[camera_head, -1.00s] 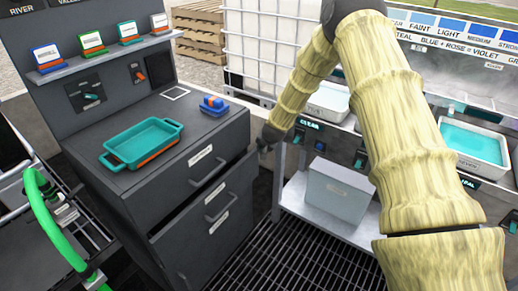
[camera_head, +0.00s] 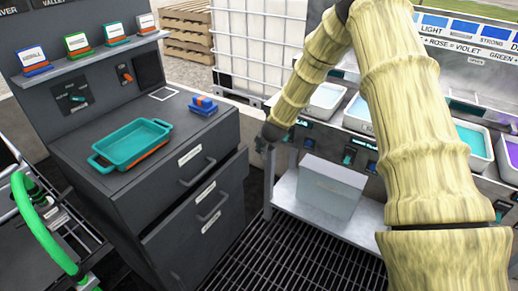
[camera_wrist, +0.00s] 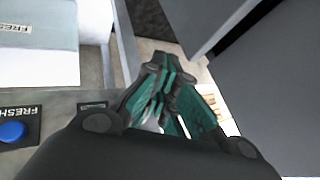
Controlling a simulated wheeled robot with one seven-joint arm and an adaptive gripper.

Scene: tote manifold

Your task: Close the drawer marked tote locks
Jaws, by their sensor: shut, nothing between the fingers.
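The dark grey cabinet has an upper drawer (camera_head: 180,182) that sits flush. Below it a drawer (camera_head: 190,238) stands partly pulled out, with its front ahead of the cabinet face and a dark gap above it. It has a bar handle (camera_head: 212,208) and white labels (camera_head: 208,222), too small to read. My gripper (camera_head: 262,146) is just right of this drawer's right end and appears apart from it. In the wrist view my gripper (camera_wrist: 163,82) is shut and empty, its teal-lined fingers together, with dark grey panels to the right.
A teal tray (camera_head: 130,146) and a blue-and-orange block (camera_head: 203,104) sit on the cabinet top. A shelf stand with a grey box (camera_head: 332,187) is at right, with tubs (camera_head: 326,100) above. Grating floor (camera_head: 265,255) lies clear in front.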

